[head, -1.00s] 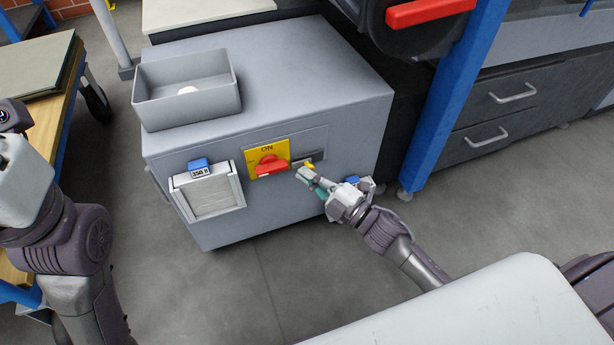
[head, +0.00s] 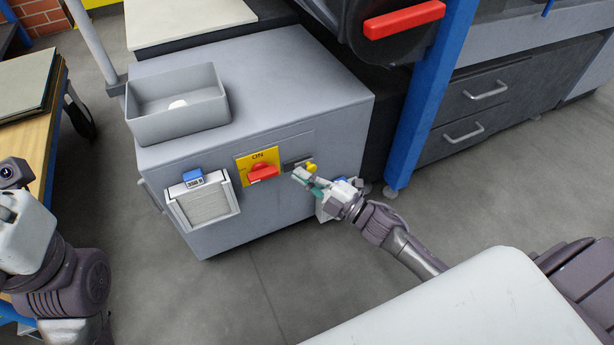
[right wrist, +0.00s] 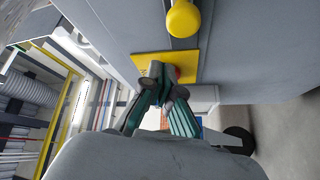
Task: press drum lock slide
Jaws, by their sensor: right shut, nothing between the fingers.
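The lock slide is a dark slotted plate (head: 292,164) with a yellow knob (head: 311,167) at its right end, on the front of a grey cabinet. The knob also shows large at the top of the right wrist view (right wrist: 183,18). My right gripper (head: 297,174) is shut and empty, its tips just below and left of the knob. In the right wrist view its fingers (right wrist: 162,80) are apart from the knob and overlap the yellow switch plate in the picture. My left arm shows at the left edge; its fingers are out of view.
Left of the slide is a red switch (head: 262,172) on a yellow plate marked ON. Further left is a framed box with a blue-topped label (head: 194,177). A grey tray (head: 150,131) sits on the cabinet. A blue post (head: 424,105) stands at right; a wooden table is left.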

